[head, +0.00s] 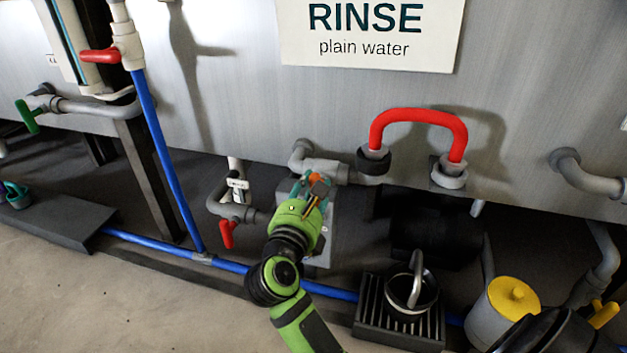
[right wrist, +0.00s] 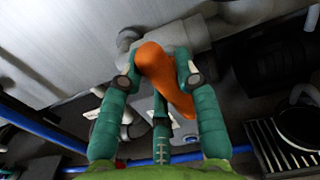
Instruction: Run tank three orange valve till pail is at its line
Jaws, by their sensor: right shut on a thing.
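The orange valve handle (head: 318,181) is on a grey pipe fitting low on the front of the tank signed RINSE. My right gripper (head: 312,187) is shut on this handle. In the right wrist view the orange handle (right wrist: 163,78) slants between the teal fingers of the gripper (right wrist: 162,75). A dark pail (head: 402,298) with a raised grey handle stands upright on a slatted grate (head: 370,318), right of the gripper. Its level and line cannot be made out, and no stream is clearly visible. My left gripper is not in view.
A red hose (head: 418,115) loops between two fittings above the pail. Red valve handles (head: 101,56) (head: 227,233) and a green one (head: 29,116) sit to the left. A blue pipe (head: 235,267) runs along the floor. A yellow-lidded grey container (head: 497,312) stands right of the grate.

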